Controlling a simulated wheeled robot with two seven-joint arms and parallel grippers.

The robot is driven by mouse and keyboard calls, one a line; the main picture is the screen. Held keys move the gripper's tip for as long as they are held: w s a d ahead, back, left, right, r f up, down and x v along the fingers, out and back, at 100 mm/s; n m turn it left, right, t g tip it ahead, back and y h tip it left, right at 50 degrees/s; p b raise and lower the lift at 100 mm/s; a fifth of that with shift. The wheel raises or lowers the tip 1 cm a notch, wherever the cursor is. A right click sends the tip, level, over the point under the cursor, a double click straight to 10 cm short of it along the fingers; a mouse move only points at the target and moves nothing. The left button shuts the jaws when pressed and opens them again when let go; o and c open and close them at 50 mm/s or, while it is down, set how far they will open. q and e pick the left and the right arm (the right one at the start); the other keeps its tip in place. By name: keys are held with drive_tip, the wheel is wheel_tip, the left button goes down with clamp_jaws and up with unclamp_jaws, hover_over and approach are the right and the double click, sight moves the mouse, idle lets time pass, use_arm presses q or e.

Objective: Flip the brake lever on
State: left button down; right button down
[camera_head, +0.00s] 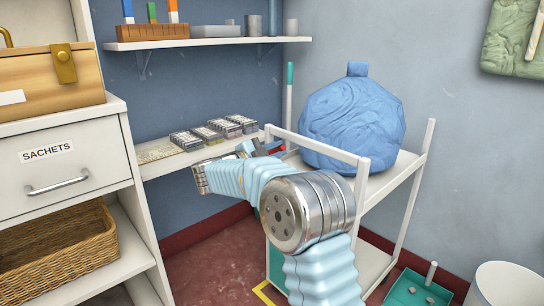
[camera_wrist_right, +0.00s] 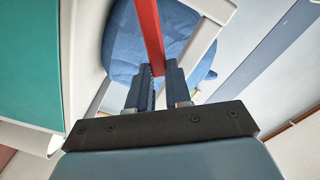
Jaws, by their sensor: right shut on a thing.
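The brake lever is a red bar (camera_wrist_right: 149,38). In the right wrist view it runs from the top edge down between the two dark fingers of my right gripper (camera_wrist_right: 158,85). The fingers are shut on its lower end. In the head view a small red part of the lever (camera_head: 275,148) shows beside my right gripper (camera_head: 264,150), at the near left end of a white-framed trolley (camera_head: 362,164). My arm hides part of the trolley, and the lever's mount is not clear. My left gripper is not in view.
A large blue bundle (camera_head: 352,125) sits on the trolley. A shelf with several small packs (camera_head: 212,133) lies behind my gripper. A white drawer cabinet (camera_head: 60,165) stands at left. A green dustpan (camera_head: 420,290) and white bin (camera_head: 510,285) are at lower right.

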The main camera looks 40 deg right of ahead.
drive_tip(key=shift+s+f+m+b, duration=0.25)
drive_tip(key=shift+f+m+b, duration=0.2)
drive_tip(key=shift+m+b, duration=0.2)
drive_tip(key=c, duration=1)
unclamp_jaws()
drive_tip(key=shift+c, duration=0.2)
drive_tip(key=s+a+p, duration=0.1)
drive_tip(key=a, duration=1.2)
drive_tip(key=shift+a, duration=0.4)
